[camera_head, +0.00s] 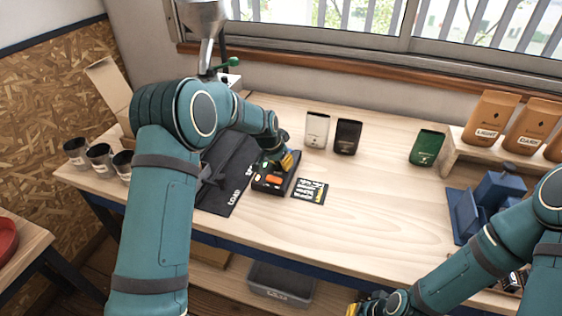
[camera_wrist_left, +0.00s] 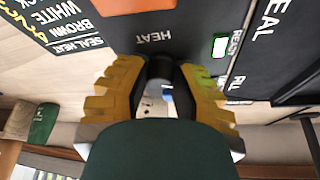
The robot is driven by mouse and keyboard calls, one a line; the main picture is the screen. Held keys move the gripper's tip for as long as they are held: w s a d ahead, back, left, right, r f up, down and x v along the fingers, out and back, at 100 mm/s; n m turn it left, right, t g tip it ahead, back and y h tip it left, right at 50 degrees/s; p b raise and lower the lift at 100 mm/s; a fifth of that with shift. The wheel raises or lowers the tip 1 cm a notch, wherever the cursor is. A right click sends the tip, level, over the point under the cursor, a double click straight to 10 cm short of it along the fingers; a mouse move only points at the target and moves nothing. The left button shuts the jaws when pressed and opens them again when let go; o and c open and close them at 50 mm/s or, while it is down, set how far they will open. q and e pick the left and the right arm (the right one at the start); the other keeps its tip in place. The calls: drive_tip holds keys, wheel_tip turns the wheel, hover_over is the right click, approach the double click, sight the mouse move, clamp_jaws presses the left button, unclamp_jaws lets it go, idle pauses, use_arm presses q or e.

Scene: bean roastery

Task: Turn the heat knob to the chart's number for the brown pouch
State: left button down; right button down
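The black heat sealer (camera_head: 266,187) stands on the bench, with an orange patch on top and HEAT lettering in the left wrist view. The heat knob (camera_wrist_left: 160,70) is a short black cylinder; my left gripper (camera_wrist_left: 160,85) has its yellow fingers on both sides of it, apparently closed on it. The left gripper (camera_head: 287,160) hides the knob in the head view. My right gripper (camera_head: 366,304) is low at the bottom edge.
A white pouch (camera_head: 317,130), a very dark pouch (camera_head: 347,137) and a green pouch (camera_head: 427,148) stand behind. Orange-brown labelled pouches (camera_head: 491,118) stand on a riser at right. A dark mat (camera_head: 225,190) lies left of the sealer. The bench's front middle is clear.

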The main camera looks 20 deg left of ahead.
use_arm(q)
drive_tip(key=shift+m, duration=0.3)
drive_tip(key=shift+f+m+g+h+b, duration=0.15)
drive_tip(key=shift+m+g+h+b, duration=0.3)
drive_tip(key=shift+m, duration=0.75)
drive_tip(key=m+g+h, duration=0.1)
drive_tip(key=m, duration=0.2)
drive_tip(key=shift+m, duration=0.4)
drive_tip(key=m+g, duration=0.1)
drive_tip(key=m, duration=0.1)
drive_tip(key=m+g+h+p, duration=0.1)
drive_tip(key=m, duration=0.2)
drive_tip(key=m+g, duration=0.1)
drive_tip(key=m, duration=0.2)
drive_tip(key=m+g, duration=0.1)
drive_tip(key=m, duration=0.2)
drive_tip(key=shift+d+y+p, duration=0.1)
drive_tip(key=shift+y+p, duration=0.15)
drive_tip(key=shift+p, duration=0.15)
drive_tip(key=shift+s+f, duration=0.1)
drive_tip(key=c, duration=0.8)
unclamp_jaws()
drive_tip(key=shift+o, duration=0.2)
drive_tip(key=shift+r, duration=0.2)
